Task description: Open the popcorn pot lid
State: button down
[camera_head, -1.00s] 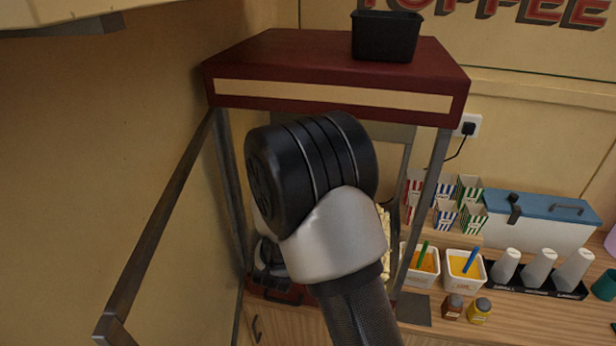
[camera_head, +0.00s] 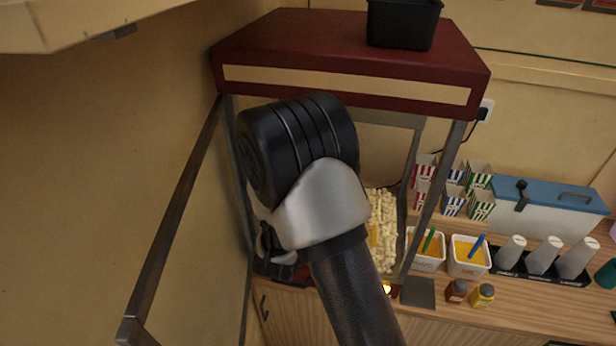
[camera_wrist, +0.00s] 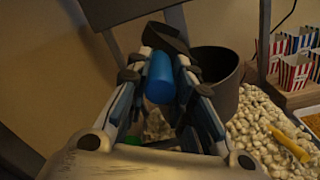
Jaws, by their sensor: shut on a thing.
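My gripper (camera_wrist: 164,64) is shut on a blue cylindrical handle (camera_wrist: 160,84) in the wrist view. A dark piece, perhaps the lid, shows just beyond the fingertips, but I cannot tell whether it is raised. The dark grey popcorn pot (camera_wrist: 217,84) is right of the fingers, partly hidden by them. In the head view my arm reaches into the popcorn machine (camera_head: 350,84) and hides the pot and the fingertips.
Loose popcorn (camera_head: 382,225) lies right of the pot. The machine's metal-framed door (camera_head: 172,220) stands open at the left, near the wall. Striped boxes (camera_head: 480,206), white tubs (camera_head: 467,268) and a blue-lidded cooler (camera_head: 548,192) are on the counter at the right.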

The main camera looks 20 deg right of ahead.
jog(key=c, duration=1.4)
grip_release()
jog(key=shift+o, duration=0.2)
jog(key=v, duration=1.2)
